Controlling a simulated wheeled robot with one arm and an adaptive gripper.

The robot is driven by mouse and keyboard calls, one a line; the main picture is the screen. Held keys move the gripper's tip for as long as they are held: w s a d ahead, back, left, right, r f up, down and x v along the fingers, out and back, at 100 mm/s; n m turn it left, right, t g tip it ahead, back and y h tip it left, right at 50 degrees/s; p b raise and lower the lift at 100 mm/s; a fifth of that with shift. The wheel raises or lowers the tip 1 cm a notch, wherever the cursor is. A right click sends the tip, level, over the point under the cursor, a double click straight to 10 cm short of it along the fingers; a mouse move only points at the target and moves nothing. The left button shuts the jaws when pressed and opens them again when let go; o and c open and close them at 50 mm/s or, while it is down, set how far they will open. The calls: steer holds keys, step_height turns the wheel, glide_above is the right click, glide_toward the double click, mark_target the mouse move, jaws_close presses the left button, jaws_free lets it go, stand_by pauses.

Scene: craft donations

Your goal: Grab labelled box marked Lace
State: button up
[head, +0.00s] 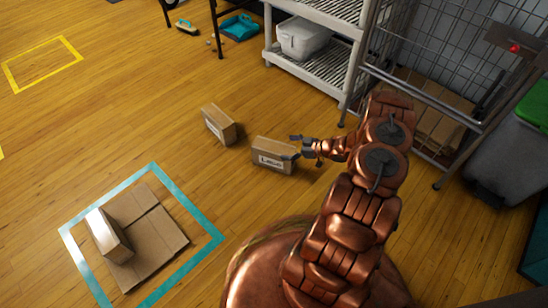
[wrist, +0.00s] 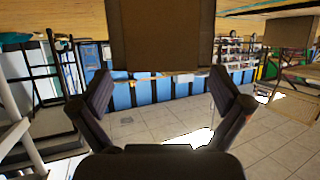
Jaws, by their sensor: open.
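A brown cardboard box (head: 272,156) with a white label that appears to read "Lace" stands on the wooden floor in the head view. My gripper (head: 294,147) is open at the box's right end, with one finger near its far side and one near its labelled front. In the wrist view a plain brown box face (wrist: 160,35) fills the top middle, ahead of and between the spread fingers of my gripper (wrist: 163,95). Whether the fingers touch the box cannot be told.
A second labelled box (head: 218,125) stands just left and behind. A third box (head: 107,235) sits on flat cardboard (head: 155,243) inside a teal floor outline (head: 213,231). A grey shelf (head: 318,62) and a wire cage (head: 440,60) stand behind.

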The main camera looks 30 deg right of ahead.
mark_target(276, 147)
steer(key=b+x, duration=0.2)
steer(key=x, duration=0.2)
steer(key=shift+s+a, duration=0.1)
steer(key=shift+a, duration=0.1)
steer(key=shift+w+a+f+b, duration=0.1)
steer(key=shift+w+a+b, duration=0.2)
steer(key=shift+w, duration=0.2)
steer(key=c, duration=1.9)
